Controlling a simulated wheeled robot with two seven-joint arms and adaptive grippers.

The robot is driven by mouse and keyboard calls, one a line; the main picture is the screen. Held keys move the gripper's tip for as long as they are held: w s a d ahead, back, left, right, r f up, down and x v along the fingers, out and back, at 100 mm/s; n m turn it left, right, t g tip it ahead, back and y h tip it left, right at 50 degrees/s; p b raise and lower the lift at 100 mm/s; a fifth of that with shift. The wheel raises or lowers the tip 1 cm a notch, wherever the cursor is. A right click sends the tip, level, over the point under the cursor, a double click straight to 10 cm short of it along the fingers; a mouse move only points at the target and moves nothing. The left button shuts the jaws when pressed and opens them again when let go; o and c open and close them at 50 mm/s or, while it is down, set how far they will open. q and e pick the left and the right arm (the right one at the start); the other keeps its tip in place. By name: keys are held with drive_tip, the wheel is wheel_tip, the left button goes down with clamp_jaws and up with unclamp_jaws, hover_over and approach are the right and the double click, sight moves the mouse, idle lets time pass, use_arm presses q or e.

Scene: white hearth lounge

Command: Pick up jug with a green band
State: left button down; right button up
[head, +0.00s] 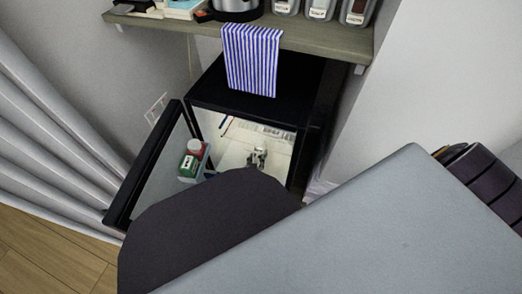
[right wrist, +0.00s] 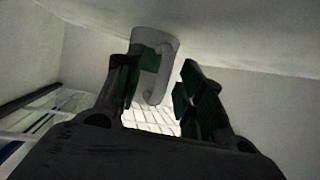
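In the right wrist view, a pale jug (right wrist: 165,48) with a patch of green stands upright between my fingertips, close to the left finger. A gap shows between it and the right finger. Whether the left finger touches it, I cannot tell. My right gripper (right wrist: 160,82) is open around it. In the head view, my right gripper (head: 258,157) is inside an open black mini fridge (head: 237,103), and I cannot make out the jug there. My left gripper is not in view.
A wire rack (right wrist: 150,118) shows inside. A striped towel (head: 252,60) hangs above from a wooden shelf (head: 310,40).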

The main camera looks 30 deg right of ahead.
idle(0.3)
drive_tip(key=shift+w, duration=0.1)
clamp_jaws()
idle(0.5)
